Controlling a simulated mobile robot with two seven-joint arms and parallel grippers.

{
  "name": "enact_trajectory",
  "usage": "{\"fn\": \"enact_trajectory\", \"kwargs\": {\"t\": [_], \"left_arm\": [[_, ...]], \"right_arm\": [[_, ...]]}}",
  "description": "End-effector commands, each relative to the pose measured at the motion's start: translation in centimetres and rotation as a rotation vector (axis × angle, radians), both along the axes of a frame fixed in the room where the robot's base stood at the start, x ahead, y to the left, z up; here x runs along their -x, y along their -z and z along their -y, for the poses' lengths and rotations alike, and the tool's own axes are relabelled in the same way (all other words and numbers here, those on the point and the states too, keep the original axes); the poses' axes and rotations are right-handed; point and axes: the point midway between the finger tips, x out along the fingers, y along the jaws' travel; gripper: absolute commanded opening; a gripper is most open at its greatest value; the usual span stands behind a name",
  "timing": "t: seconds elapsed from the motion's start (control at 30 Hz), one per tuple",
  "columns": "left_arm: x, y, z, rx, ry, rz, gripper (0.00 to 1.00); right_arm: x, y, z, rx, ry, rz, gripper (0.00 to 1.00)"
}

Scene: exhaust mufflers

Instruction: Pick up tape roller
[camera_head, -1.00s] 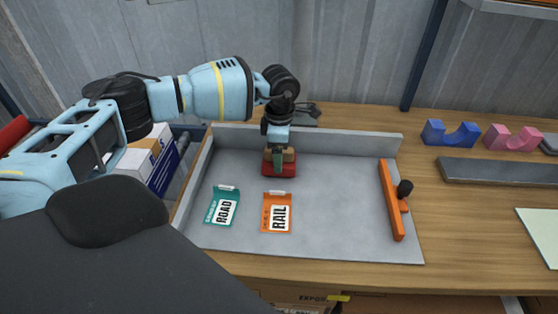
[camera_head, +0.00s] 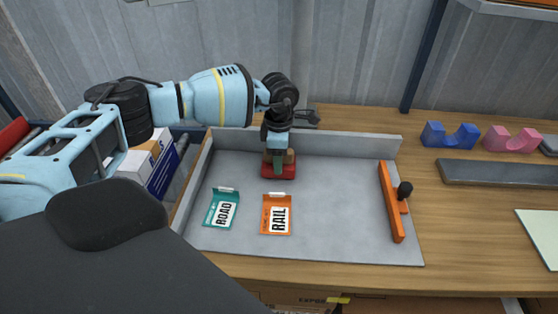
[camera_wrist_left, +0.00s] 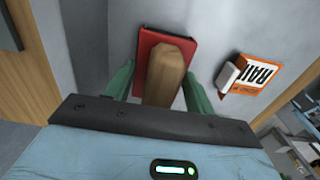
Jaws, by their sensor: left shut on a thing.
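The tape roller has a flat red base (camera_head: 278,172) and a tan wooden handle (camera_wrist_left: 167,72). It is in the grey tray (camera_head: 330,185), near the tray's back wall. My left gripper (camera_head: 278,160) comes down on it from above and is shut on the handle. In the left wrist view, its green fingers stand on either side of the handle, with the red base (camera_wrist_left: 150,48) behind. The base appears to be on the tray floor; any small gap under it cannot be made out. My right gripper is not in view.
A teal ROAD card (camera_head: 221,208) and an orange RAIL card (camera_head: 277,214) lie in front of the roller. An orange bar with a black knob (camera_head: 391,200) lies along the tray's right side. Blue (camera_head: 449,135) and pink (camera_head: 512,138) cradles stand farther right.

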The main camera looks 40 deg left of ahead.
Motion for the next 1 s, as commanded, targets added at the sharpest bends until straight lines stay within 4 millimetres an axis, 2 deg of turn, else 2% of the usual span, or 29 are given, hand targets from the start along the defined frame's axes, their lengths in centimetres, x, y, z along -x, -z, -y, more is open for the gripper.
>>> {"fn": "enact_trajectory", "kwargs": {"t": [0.17,0.6,0.8,1.0], "left_arm": [[-0.1,-1.2,0.0,0.001,0.0,0.004,0.25],[-0.1,-8.7,0.0,0.001,0.0,0.004,0.25],[0.0,-10.0,0.0,0.0,0.0,0.001,0.25],[0.0,-10.1,0.0,0.0,0.004,0.001,0.25]], "right_arm": [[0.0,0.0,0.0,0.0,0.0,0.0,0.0],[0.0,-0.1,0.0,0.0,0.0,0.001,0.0],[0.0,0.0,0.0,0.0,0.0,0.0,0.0],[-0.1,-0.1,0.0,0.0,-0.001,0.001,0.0]]}}
